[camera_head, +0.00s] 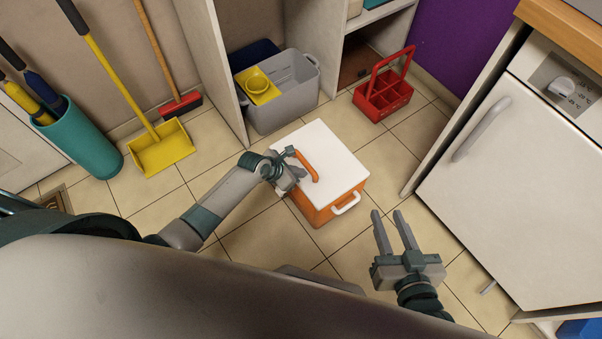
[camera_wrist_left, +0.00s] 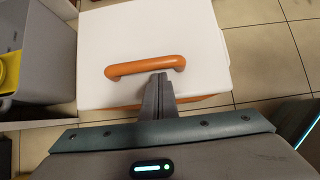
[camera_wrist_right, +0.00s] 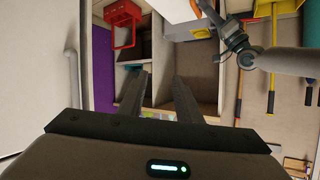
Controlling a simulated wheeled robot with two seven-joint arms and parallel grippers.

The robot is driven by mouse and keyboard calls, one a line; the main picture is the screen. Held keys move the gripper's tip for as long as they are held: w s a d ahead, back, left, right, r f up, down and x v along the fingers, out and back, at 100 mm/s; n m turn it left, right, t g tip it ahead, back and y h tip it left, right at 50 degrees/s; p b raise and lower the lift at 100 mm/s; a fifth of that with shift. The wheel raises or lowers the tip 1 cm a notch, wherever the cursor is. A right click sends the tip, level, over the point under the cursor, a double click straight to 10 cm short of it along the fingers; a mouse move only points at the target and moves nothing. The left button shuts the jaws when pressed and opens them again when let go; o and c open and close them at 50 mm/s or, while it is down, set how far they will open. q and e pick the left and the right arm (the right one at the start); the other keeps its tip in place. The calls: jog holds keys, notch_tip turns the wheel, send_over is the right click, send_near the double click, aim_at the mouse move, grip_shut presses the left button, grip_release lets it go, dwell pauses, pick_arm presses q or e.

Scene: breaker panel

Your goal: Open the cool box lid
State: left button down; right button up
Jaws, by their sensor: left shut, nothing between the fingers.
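The cool box has an orange body (camera_head: 322,212) and a flat white lid (camera_head: 330,146), and it stands on the tiled floor. The lid lies flat on the body. An orange arched handle (camera_head: 309,166) is on the lid, and it also shows in the left wrist view (camera_wrist_left: 146,67). A white side handle (camera_head: 346,204) is on the body's front. My left gripper (camera_head: 298,176) is shut and empty, with its fingertips (camera_wrist_left: 160,78) close beside the lid handle; I cannot tell whether they touch it. My right gripper (camera_head: 390,214) is open and empty, right of the box.
A grey bin (camera_head: 290,105) with a yellow insert stands behind the box, beside a shelf. A red caddy (camera_head: 385,95) is at the back right. A white cabinet (camera_head: 520,190) stands at the right. A yellow dustpan (camera_head: 161,148) and a teal bin (camera_head: 85,145) are left.

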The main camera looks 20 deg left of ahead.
pick_arm(q)
jog(key=shift+w+d+f, duration=0.2)
jog(key=shift+w+f, duration=0.1)
jog(key=shift+f, duration=0.2)
pick_arm(e)
jog(key=shift+w+a+r+t+y, duration=0.2)
jog(key=shift+r+t, duration=0.1)
jog(key=shift+r, duration=0.2)
jog(key=shift+w+a+r+t+y, duration=0.15)
jog(key=shift+r+t, duration=0.15)
jog(key=shift+r, duration=0.15)
jog(key=shift+s+d+f, duration=0.1)
jog(key=shift+f, duration=0.05)
